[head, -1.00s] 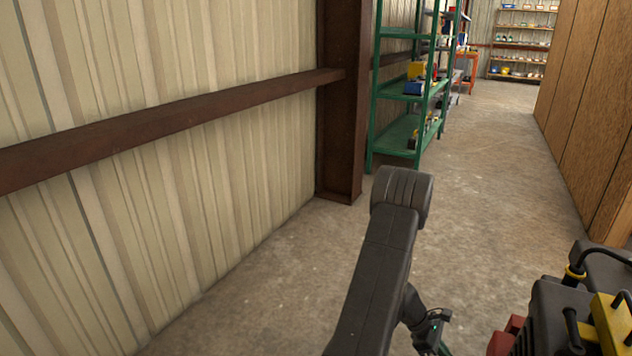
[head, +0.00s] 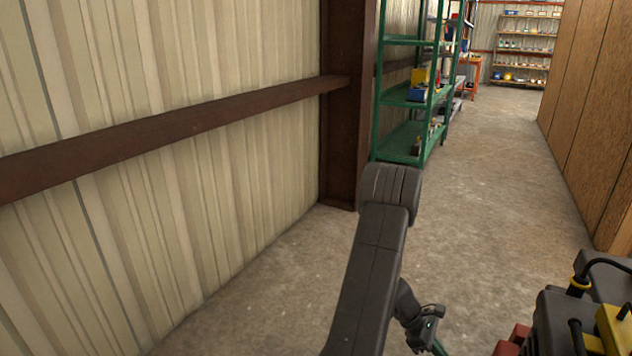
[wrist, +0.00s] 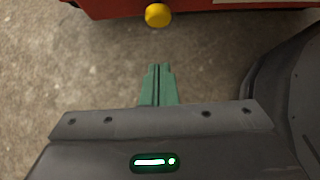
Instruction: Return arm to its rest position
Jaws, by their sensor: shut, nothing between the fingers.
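My arm reaches forward over the floor in the head view, its dark elbow joint in front of the steel post. My gripper (wrist: 158,70) shows in the wrist view as green fingers closed together, with nothing between them. It points over bare concrete floor. In the head view only the wrist and a bit of green finger (head: 438,346) show low in the picture, right of the upper link. The fingertips are cut off there by the frame's lower edge.
A ribbed metal wall (head: 150,90) with a brown rail (head: 180,130) runs along the left to a steel post (head: 343,130). A green shelf rack (head: 398,142) stands beyond. Wooden panels (head: 595,110) line the right. The concrete aisle (head: 490,170) between is clear.

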